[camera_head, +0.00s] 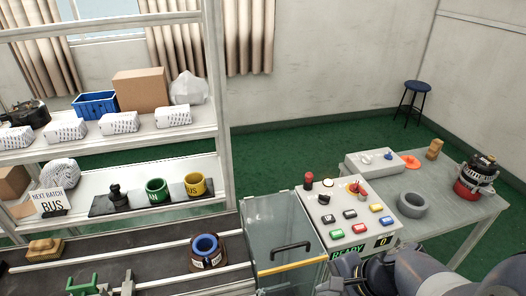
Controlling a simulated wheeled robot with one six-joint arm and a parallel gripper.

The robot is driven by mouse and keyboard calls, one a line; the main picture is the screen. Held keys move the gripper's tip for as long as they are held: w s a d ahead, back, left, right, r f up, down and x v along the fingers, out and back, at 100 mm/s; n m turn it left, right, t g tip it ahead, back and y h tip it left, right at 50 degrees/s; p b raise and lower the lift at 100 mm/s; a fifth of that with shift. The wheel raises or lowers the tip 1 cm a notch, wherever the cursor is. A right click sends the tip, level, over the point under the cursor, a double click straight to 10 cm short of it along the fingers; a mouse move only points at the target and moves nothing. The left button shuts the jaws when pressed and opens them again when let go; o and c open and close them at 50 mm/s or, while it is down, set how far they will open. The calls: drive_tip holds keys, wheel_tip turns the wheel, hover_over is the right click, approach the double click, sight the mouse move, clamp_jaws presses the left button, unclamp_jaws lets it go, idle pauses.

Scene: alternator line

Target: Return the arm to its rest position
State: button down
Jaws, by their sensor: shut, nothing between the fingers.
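Links of my arm (425,273) show along the bottom right edge, in front of the control box. They reach left to the front of the READY panel. The end of my arm runs out of the picture at the bottom, and I see no fingers of my gripper.
A control box (323,215) with coloured buttons stands beside a clear guard (272,225) with a black handle. A grey table (450,184) at right holds a grey ring (412,205) and a red-black alternator (475,178). A conveyor (150,262) and shelves (160,135) fill the left.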

drive_tip(key=w, duration=0.1)
drive_tip(key=d, duration=0.1)
drive_tip(key=w, duration=0.1)
drive_tip(key=shift+w+d+r+m+t, duration=0.15)
drive_tip(key=shift+w+r+m+t, duration=0.15)
drive_tip(key=shift+w+m, duration=0.1)
drive_tip(key=shift+s, duration=0.1)
